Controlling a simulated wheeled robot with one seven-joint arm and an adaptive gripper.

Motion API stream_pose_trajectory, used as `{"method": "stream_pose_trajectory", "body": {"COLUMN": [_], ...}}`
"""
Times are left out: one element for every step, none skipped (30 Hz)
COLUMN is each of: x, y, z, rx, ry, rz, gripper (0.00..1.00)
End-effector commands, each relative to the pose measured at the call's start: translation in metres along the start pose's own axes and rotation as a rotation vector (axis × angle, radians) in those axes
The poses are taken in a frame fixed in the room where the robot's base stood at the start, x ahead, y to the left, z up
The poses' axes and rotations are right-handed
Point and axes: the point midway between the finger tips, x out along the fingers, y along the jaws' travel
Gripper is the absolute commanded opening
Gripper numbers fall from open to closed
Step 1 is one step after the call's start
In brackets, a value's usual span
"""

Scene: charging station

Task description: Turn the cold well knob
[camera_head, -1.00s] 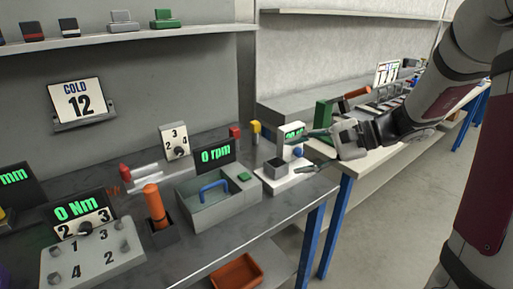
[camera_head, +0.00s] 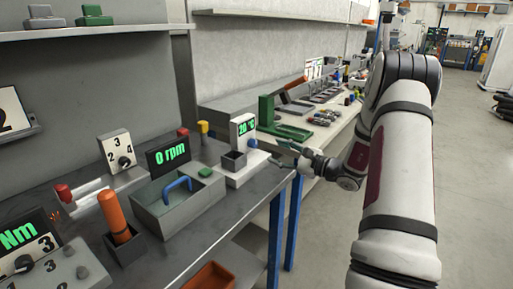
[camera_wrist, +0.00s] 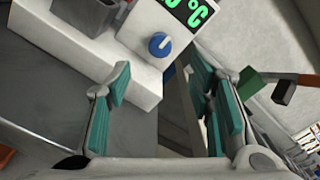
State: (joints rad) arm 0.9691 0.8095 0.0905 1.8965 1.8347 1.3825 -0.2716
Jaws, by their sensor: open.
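The cold well unit is a white block (camera_head: 243,175) near the right end of the grey bench, with a green "20 °C" display (camera_head: 247,128) and a dark square well (camera_head: 233,161). Its blue knob (camera_head: 252,143) is on the front below the display. In the wrist view the blue knob (camera_wrist: 160,44) shows a white mark and lies beyond the fingertips, roughly between them. My gripper (camera_head: 279,157) is open and empty to the right of the unit, apart from the knob. Its teal-padded fingers (camera_wrist: 162,88) are spread wide in the wrist view.
A grey basin with a blue handle (camera_head: 178,184), a "0 rpm" display (camera_head: 168,153) and an orange cylinder (camera_head: 114,213) stand left of the unit. A second bench (camera_head: 340,123) with a green stand (camera_head: 267,112) is behind my gripper. Open floor lies right.

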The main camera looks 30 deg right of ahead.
Motion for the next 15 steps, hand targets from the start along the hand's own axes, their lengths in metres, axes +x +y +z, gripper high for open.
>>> {"method": "stream_pose_trajectory", "body": {"x": [0.012, 0.018, 0.026, 0.032, 0.037, 0.045, 0.051, 0.056, 0.062, 0.066, 0.070, 0.075, 0.078, 0.081, 0.084], "y": [0.001, 0.001, 0.001, 0.002, 0.001, 0.001, 0.002, 0.001, 0.001, 0.001, 0.001, 0.001, 0.001, 0.001, 0.001], "z": [0.000, 0.000, 0.000, 0.000, 0.000, 0.000, 0.000, 0.000, 0.000, 0.000, 0.000, 0.000, 0.000, 0.000, 0.000], "rx": [-0.001, -0.002, -0.002, -0.002, -0.002, -0.001, -0.001, -0.001, -0.001, -0.001, -0.001, -0.002, -0.002, -0.002, -0.002], "ry": [-0.002, -0.002, -0.002, -0.002, -0.002, -0.002, -0.002, -0.002, -0.002, -0.002, -0.002, -0.001, 0.000, 0.000, 0.000], "rz": [0.003, 0.003, 0.003, 0.003, 0.003, 0.003, 0.003, 0.003, 0.002, 0.003, 0.003, 0.002, 0.002, 0.001, 0.002], "gripper": [0.48, 0.48, 0.48, 0.48, 0.48, 0.48, 0.48, 0.48, 0.48, 0.48, 0.48, 0.48, 0.48, 0.48, 0.48]}}
